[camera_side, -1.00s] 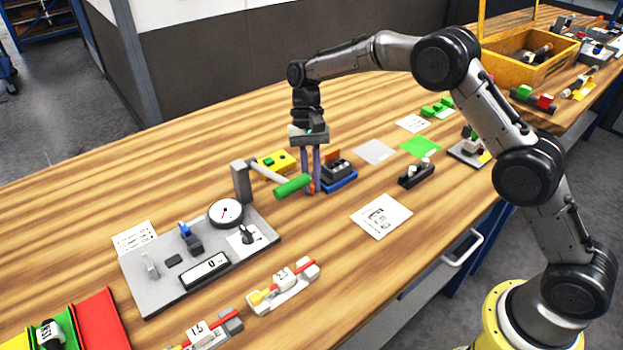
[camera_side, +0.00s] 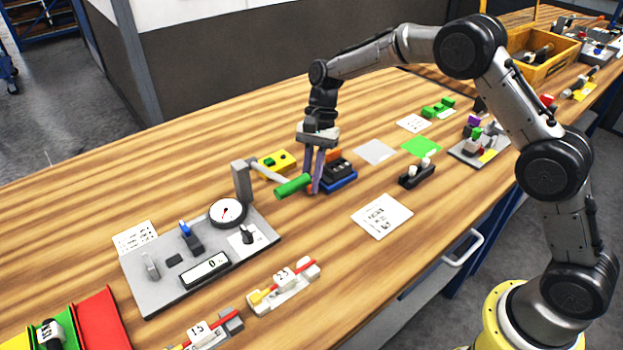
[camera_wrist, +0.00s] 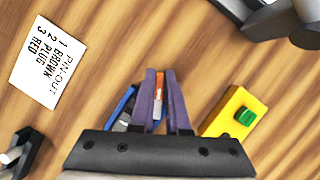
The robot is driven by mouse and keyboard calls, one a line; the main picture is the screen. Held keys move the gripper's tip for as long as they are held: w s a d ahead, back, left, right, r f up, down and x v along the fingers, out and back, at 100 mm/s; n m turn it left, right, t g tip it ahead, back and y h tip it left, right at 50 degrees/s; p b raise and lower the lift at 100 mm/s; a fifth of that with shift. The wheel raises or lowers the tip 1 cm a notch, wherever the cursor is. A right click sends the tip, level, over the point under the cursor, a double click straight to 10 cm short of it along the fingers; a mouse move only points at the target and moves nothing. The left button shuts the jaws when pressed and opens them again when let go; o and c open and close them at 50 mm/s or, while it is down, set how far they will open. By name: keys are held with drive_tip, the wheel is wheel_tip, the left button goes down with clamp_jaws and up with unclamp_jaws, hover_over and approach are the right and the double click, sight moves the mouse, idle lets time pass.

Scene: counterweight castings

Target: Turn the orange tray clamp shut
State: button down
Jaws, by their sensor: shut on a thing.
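A blue tray (camera_side: 343,184) with dark parts and an orange piece on it stands mid-table in the side view; the wrist view shows a strip of it (camera_wrist: 117,103) left of my fingers. The orange tray clamp (camera_wrist: 158,82) shows as a narrow orange and white piece between my fingers. My gripper (camera_side: 315,190) points down at the tray's near left side, its hand tilted. Its purple fingers are shut on the clamp. They hide much of it, so I cannot tell its exact angle.
A green-handled lever (camera_side: 293,187) is very close to the left of my fingers, beside a grey gauge panel (camera_side: 150,285). A yellow block with a green button (camera_side: 278,163) is behind. A dark block with white pegs (camera_side: 416,174) stands right.

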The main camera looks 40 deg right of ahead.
drive_tip(key=m+t, duration=0.2)
drive_tip(key=m, duration=0.3)
drive_tip(key=shift+w+m, duration=0.1)
drive_tip(key=shift+m, duration=0.3)
idle(0.4)
drive_tip(key=c, duration=1.2)
unclamp_jaws()
drive_tip(key=v, duration=1.4)
drive_tip(key=shift+d+f, duration=0.15)
drive_tip(key=shift+d, duration=0.1)
